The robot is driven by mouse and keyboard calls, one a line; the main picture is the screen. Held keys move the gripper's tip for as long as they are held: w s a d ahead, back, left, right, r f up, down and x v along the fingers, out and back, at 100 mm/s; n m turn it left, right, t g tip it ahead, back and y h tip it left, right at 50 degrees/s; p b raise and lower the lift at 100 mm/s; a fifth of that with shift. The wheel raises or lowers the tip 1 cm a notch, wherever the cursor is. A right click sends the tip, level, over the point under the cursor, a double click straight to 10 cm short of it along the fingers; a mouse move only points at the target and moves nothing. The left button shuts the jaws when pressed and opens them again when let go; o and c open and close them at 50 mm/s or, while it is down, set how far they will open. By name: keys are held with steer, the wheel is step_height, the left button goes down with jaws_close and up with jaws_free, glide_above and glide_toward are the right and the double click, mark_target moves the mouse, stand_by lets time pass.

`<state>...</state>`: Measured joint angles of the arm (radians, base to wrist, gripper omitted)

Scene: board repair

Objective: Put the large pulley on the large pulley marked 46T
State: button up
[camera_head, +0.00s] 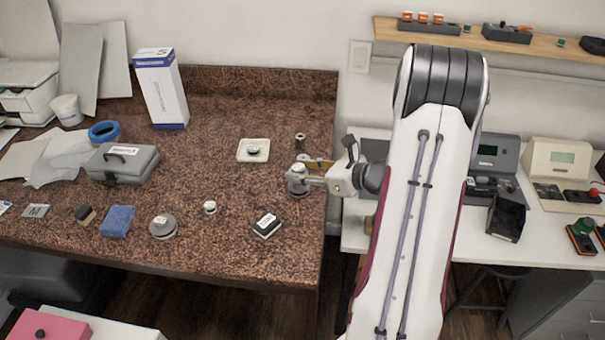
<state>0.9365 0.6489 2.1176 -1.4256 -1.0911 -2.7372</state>
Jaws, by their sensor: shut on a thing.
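My gripper (308,176) reaches in from the right, over the right edge of the brown speckled counter. It is shut on a grey round piece (297,184), which looks like a large pulley. The fingers partly hide it, and I cannot tell whether it touches the counter or rests on something. Another large grey pulley (163,228) with a pale label on top sits near the front left of the counter, well apart from my gripper. The label is too small to read, so I cannot tell which pulley is marked 46T.
A white tray (243,156) holds a small round part. A small dark part (300,139) stands behind my gripper. A blue sponge (117,221) and grey case (122,164) are left.

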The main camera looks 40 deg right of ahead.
steer(key=shift+f, duration=0.6)
steer(key=shift+f, duration=0.15)
steer(key=o, duration=1.1)
steer(key=shift+c, duration=0.2)
steer(key=v, duration=1.2)
